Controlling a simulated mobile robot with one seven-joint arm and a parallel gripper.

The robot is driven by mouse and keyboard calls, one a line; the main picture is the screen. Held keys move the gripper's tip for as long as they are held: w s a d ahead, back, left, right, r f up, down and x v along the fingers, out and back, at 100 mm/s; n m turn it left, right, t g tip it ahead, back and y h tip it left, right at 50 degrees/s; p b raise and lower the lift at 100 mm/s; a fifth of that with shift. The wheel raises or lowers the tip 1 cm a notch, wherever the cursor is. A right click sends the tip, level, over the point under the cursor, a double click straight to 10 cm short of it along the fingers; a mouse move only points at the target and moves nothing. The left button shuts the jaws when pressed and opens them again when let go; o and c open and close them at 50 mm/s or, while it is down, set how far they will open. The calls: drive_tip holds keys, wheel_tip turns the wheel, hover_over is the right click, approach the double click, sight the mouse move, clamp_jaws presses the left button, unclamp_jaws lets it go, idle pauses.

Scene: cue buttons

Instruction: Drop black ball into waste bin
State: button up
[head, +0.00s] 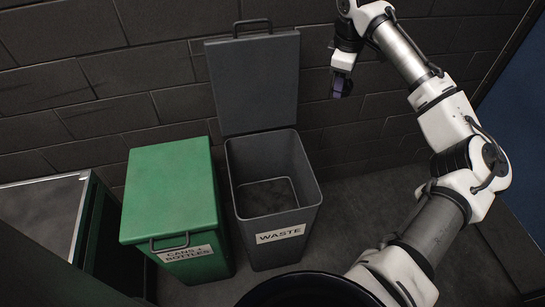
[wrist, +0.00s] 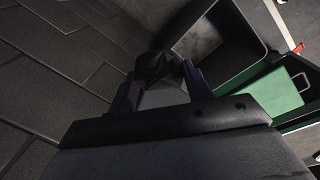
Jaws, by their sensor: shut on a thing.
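The grey waste bin (head: 273,225) stands on the floor with a "WASTE" label on its front. Its lid (head: 258,85) is up against the wall, and the inside looks empty. My gripper (head: 341,87) is up and to the right of the bin, beside the raised lid and not over the opening. In the wrist view my gripper (wrist: 161,85) is shut on a dark, faceted thing, the black ball (wrist: 157,67), partly hidden between the fingers. The ball cannot be made out in the head view. The open bin (wrist: 205,38) shows beyond the fingers in the wrist view.
A green bin (head: 172,190) labelled for cans and bottles stands shut just left of the waste bin. A grey-topped cabinet (head: 45,215) is at the far left. A dark block wall (head: 150,60) runs behind. The floor right of the waste bin is clear.

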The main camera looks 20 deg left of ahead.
drive_tip(key=s+a+f+b, duration=0.2)
drive_tip(key=s+a+f, duration=0.1)
drive_tip(key=f, duration=0.6)
drive_tip(key=s+a+f+m+b, duration=0.1)
drive_tip(key=s+a+f+b, duration=0.2)
drive_tip(key=a+f, duration=0.3)
drive_tip(key=s+a+f+m+b, duration=0.1)
drive_tip(key=s+a+f, duration=0.4)
drive_tip(key=f, duration=0.9)
drive_tip(key=shift+a+b, duration=0.15)
drive_tip(key=shift+b, duration=0.55)
drive_tip(key=shift+r, duration=0.1)
drive_tip(key=o, duration=1)
drive_tip(key=shift+r, duration=0.1)
drive_tip(key=r, duration=0.4)
drive_tip(key=s+r, duration=0.1)
drive_tip(key=r, duration=0.8)
drive_tip(key=shift+s+a+r+p, duration=0.25)
drive_tip(key=shift+s+p, duration=0.05)
drive_tip(key=shift+s, duration=0.05)
